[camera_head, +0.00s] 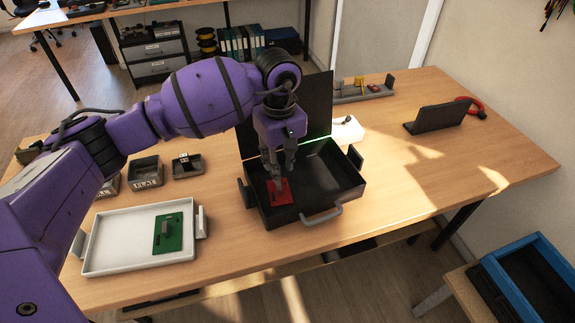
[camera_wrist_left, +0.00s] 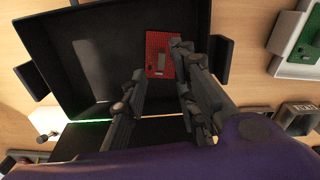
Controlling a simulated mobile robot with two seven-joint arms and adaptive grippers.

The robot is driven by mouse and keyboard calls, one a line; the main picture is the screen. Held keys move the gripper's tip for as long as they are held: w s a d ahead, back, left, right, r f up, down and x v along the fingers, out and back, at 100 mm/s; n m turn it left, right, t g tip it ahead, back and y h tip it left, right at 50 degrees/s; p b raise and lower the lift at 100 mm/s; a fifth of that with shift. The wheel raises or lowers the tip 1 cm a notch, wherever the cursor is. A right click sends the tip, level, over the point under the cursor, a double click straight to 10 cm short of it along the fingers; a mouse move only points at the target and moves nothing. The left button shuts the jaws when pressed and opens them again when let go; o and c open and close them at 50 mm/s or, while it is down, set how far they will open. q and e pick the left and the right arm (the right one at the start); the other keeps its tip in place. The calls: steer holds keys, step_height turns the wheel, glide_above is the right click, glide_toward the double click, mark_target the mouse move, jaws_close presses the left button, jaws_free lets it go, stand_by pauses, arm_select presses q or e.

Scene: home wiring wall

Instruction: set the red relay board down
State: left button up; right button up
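The red relay board (camera_head: 279,191) is inside the black open case (camera_head: 336,206), near its front left corner. It appears to lie on the case floor. My left gripper (camera_head: 277,173) points down into the case, just above and behind the board. In the left wrist view the fingers (camera_wrist_left: 160,62) are spread apart, with the red board (camera_wrist_left: 159,50) between and beyond their tips. The right fingertip overlaps the board's edge; whether it touches cannot be told. My right gripper is out of view.
A white tray (camera_head: 112,240) with a green board (camera_head: 174,231) stands to the left. Small labelled bins (camera_head: 146,172) sit behind it. The case's raised lid (camera_head: 313,98) stands at the back. The table right of the case is mostly clear, with a dark stand (camera_head: 437,118) farther back.

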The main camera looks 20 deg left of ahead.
arm_select(q)
steer(key=shift+r, duration=1.65)
